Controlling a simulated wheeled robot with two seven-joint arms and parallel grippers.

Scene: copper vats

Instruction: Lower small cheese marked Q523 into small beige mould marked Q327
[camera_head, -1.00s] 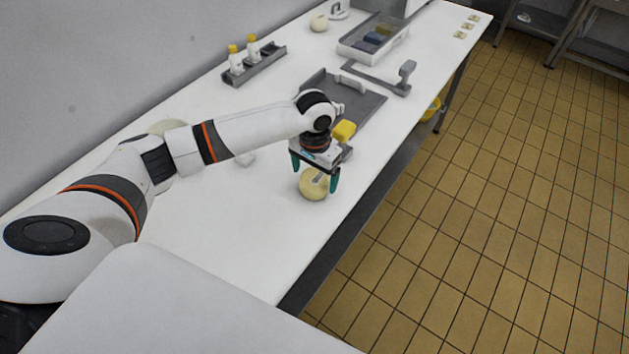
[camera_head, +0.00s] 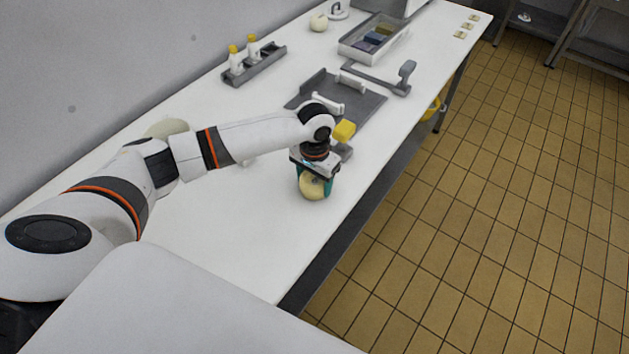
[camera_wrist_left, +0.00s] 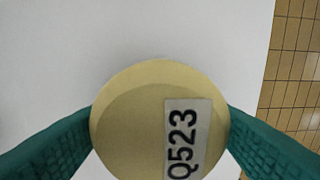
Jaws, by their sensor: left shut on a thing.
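The small round pale-yellow cheese marked Q523 (camera_head: 312,188) is near the front edge of the white bench; its label reads clearly in the left wrist view (camera_wrist_left: 140,130). My left gripper (camera_head: 315,184) points down with its green fingers on either side of the cheese and is shut on it. I cannot tell whether the cheese still touches the bench. No mark Q327 is readable. A beige rounded thing (camera_head: 166,127) shows partly behind my left arm, and a small cream round thing (camera_head: 319,22) stands at the far end; I cannot tell whether either is the mould. My right gripper is not in view.
Just beyond the gripper are a yellow block (camera_head: 344,131) and a grey tray (camera_head: 365,108). Farther back stand a rack with yellow-capped bottles (camera_head: 256,65), a grey handled tool (camera_head: 405,75) and a bin (camera_head: 347,48). The near bench (camera_head: 235,220) is clear.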

